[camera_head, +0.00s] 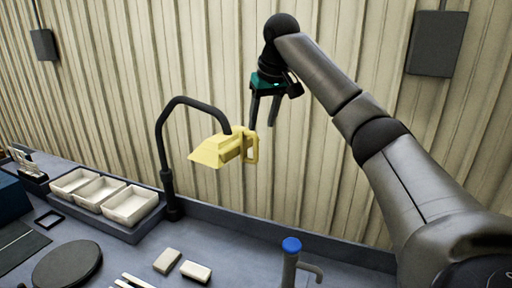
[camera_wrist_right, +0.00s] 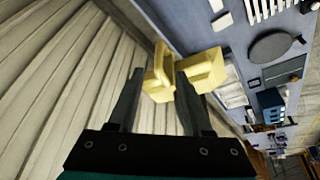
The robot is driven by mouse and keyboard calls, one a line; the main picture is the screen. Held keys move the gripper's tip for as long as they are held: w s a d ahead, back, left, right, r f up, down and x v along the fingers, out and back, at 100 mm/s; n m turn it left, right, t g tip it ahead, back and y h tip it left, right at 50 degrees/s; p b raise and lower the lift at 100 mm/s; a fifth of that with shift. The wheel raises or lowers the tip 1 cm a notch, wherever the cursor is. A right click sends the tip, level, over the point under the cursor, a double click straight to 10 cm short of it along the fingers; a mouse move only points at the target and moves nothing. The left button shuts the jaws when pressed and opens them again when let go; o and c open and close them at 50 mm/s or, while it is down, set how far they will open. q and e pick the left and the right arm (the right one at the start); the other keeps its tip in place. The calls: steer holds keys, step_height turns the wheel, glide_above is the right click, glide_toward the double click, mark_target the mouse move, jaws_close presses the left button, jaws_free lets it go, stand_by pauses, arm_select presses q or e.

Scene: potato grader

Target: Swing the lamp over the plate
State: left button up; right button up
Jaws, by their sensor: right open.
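The lamp has a yellow head (camera_head: 218,150) with a yellow loop handle (camera_head: 251,147) on its right side, and hangs from a bent black arm (camera_head: 163,135). A dark round plate (camera_head: 68,265) lies on the bench at the front left, with the lamp head to its right and higher up. My right gripper (camera_head: 262,121) points down at the handle, open, its fingertips close to the handle's top. In the right wrist view the handle (camera_wrist_right: 161,62) shows between and beyond the open fingers; I cannot tell whether they touch it. My left gripper is not in view.
A tray with white bins (camera_head: 133,204) stands beside the lamp's post. Two pale blocks (camera_head: 182,265) lie on the bench, and a blue-capped post with a spout (camera_head: 291,262) stands at the front. A corrugated wall (camera_head: 330,180) rises close behind the lamp.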

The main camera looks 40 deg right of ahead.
mark_target(257, 145)
steer(key=p+x, duration=0.1)
steer(key=x, duration=0.8)
steer(key=shift+w+d+f, duration=0.1)
steer(key=shift+w+f, duration=0.05)
steer(key=shift+f, duration=0.2)
steer(key=shift+w+f, duration=0.2)
steer(key=shift+f, duration=0.4)
jaws_close()
steer(key=shift+d, duration=0.1)
steer(key=shift+r, duration=0.1)
